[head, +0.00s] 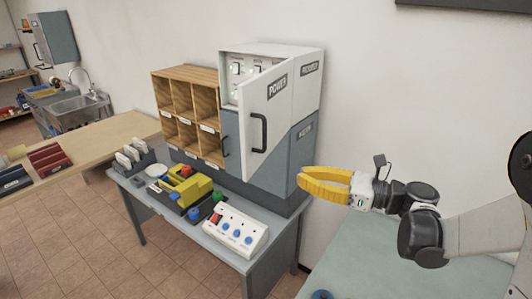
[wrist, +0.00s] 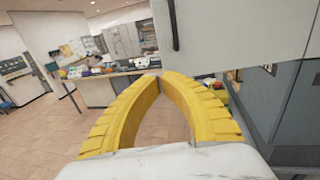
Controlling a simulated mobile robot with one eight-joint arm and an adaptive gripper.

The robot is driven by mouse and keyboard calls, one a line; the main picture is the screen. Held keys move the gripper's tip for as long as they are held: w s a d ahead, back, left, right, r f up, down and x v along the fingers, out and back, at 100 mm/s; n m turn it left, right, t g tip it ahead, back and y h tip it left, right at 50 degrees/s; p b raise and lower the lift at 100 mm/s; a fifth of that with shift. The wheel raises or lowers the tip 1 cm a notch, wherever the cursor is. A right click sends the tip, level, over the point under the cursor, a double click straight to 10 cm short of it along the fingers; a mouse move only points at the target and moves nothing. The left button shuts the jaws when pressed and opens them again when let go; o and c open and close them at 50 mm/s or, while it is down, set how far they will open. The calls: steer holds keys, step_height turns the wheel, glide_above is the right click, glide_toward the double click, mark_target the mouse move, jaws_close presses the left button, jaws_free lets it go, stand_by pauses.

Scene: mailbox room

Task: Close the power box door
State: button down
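The power box (head: 290,150) stands on the grey table against the wall. Its white door (head: 265,108), marked POWER, is swung open toward the camera and has a dark handle (head: 258,132). Switches and green lights show inside the box behind it. In the wrist view the door (wrist: 235,35) fills the upper right, with its handle (wrist: 173,25) at the upper middle. My yellow gripper (head: 302,181) is to the right of the box, below the door handle's height. Its fingers bow out and meet at the tips in the wrist view (wrist: 158,77), with nothing between them.
A wooden pigeonhole shelf (head: 190,110) stands left of the box. The grey table (head: 225,250) holds a white button panel (head: 238,232) and yellow items (head: 188,188). A green surface (head: 400,265) lies below my arm. Open floor (head: 90,250) shows at the left.

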mark_target(251, 164)
steer(key=x, duration=1.4)
